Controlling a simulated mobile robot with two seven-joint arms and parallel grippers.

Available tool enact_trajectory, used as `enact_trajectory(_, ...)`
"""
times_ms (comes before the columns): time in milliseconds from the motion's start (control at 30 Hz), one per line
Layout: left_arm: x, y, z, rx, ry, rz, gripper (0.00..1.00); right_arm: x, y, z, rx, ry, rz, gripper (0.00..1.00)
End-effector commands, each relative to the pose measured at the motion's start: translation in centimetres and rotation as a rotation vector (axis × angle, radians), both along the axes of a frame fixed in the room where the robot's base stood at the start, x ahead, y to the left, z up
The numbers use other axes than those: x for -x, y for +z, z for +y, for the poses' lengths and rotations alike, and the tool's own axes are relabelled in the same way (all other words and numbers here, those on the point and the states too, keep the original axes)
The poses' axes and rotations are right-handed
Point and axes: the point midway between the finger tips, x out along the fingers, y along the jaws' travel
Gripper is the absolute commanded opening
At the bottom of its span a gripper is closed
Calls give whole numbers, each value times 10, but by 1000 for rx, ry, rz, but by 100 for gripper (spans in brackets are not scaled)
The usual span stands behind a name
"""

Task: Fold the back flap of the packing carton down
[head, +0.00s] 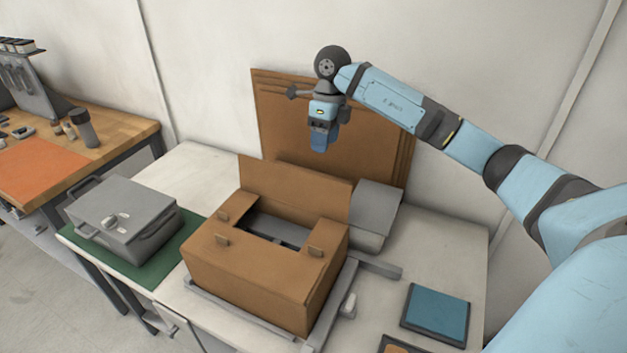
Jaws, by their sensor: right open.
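The brown packing carton (262,282) stands on the white table in the middle of the head view. Its back flap (296,188) stands upright along the far edge. The other flaps lie folded inward and leave an opening in the middle, with something dark grey showing inside. My right gripper (319,149) is above and behind the back flap, pointing down, apart from it. It is open and seems empty; its fingertips are small in this view. My left gripper is not in view.
Flat brown cardboard sheets (275,105) lean on the wall behind the carton. A grey case (125,215) lies on a green mat (172,262) at left. A grey box (376,208) stands right of the flap. A blue pad (436,312) lies at front right.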

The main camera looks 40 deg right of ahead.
Motion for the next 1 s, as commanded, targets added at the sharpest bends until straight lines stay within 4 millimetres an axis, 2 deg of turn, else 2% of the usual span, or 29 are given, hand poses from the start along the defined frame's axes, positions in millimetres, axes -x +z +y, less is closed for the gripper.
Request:
enact_trajectory(67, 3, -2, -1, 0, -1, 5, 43, 0, 2, -8, 31, -10, 5, 53)
enact_trajectory(167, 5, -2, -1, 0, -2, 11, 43, 1, -5, -8, 38, -12, 8, 53)
enact_trajectory(700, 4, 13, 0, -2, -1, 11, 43, 8, -109, 5, 32, -9, 7, 53)
enact_trajectory(800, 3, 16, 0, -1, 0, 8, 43, 9, -121, 6, 33, -10, 7, 53)
enact_trajectory(1000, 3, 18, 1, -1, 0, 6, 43, 9, -131, 7, 33, -10, 5, 53)
